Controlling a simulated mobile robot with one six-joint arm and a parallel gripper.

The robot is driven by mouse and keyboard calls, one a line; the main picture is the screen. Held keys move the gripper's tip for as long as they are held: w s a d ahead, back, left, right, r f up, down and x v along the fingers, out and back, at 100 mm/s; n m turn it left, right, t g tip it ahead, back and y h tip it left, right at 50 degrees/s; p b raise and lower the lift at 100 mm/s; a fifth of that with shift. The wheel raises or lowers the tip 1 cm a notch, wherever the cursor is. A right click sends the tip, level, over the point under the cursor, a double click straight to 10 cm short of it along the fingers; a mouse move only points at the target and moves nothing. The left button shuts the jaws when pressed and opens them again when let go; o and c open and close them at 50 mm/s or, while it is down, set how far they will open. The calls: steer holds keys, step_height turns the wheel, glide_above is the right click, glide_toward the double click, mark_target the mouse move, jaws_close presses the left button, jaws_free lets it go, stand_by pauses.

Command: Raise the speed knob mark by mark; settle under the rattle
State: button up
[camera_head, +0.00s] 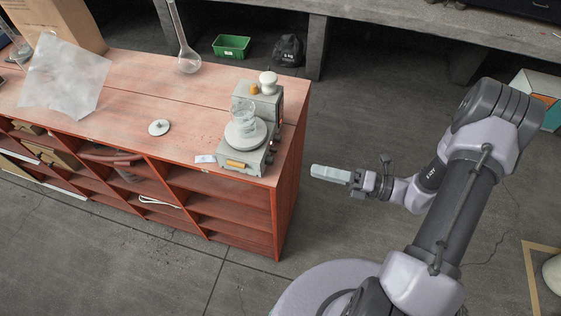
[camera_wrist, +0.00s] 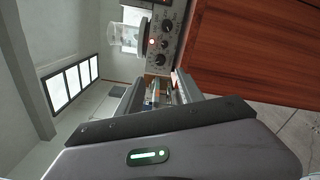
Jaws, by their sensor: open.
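A grey stirrer (camera_head: 258,160) stands at the right end of the red wooden bench top, with a round pale plate on it. A clear glass beaker (camera_head: 243,113) stands on the plate. In the wrist view, the stirrer's control panel (camera_wrist: 153,62) shows several dark round knobs, one of them a knob (camera_wrist: 167,27) with pale marks around it, and a small lit red lamp. Which knob is for speed is too small to read. The beaker also shows there (camera_wrist: 124,36), sideways. My gripper (camera_head: 316,172) is right of the bench, apart from the stirrer. Its fingers (camera_wrist: 160,88) are open, pointing toward the panel.
A glass flask (camera_head: 187,60), a small round disc (camera_head: 159,127) and a translucent sheet (camera_head: 64,78) are on the bench (camera_head: 130,98). A white label (camera_head: 205,159) lies near its front edge. A green crate (camera_head: 231,46) and black bag (camera_head: 288,50) are behind.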

mark_target(270, 160)
steer(key=b+x, duration=0.2)
steer(key=x, duration=0.9)
steer(key=shift+a, duration=0.1)
